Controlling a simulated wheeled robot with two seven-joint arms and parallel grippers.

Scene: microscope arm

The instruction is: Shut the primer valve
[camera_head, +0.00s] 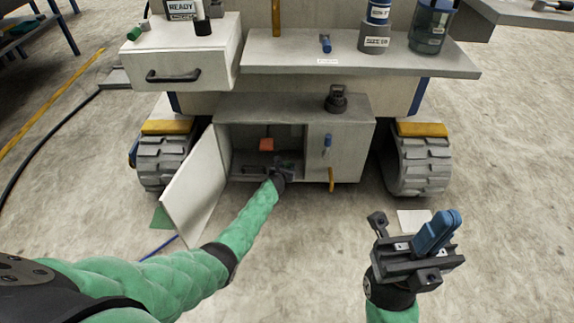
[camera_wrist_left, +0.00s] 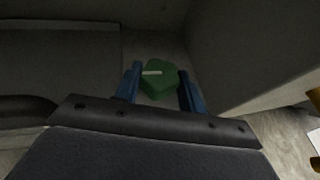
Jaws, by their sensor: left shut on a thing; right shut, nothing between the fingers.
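The left gripper (camera_head: 284,170) reaches into the open lower compartment of the grey cart. In the left wrist view its two blue fingers (camera_wrist_left: 160,88) stand on either side of a faceted green knob (camera_wrist_left: 160,76) with a pale line on its face, and are shut on it. No label shows that tells whether this knob is the primer valve. In the head view my gripper and arm hide the knob. The right gripper (camera_head: 437,232) is shut and empty, held over the floor in front of the cart's right wheel.
The white compartment door (camera_head: 196,188) stands open left of my left arm. An orange block (camera_head: 266,145) is inside the compartment. A dark fitting (camera_head: 336,99) stands on top.

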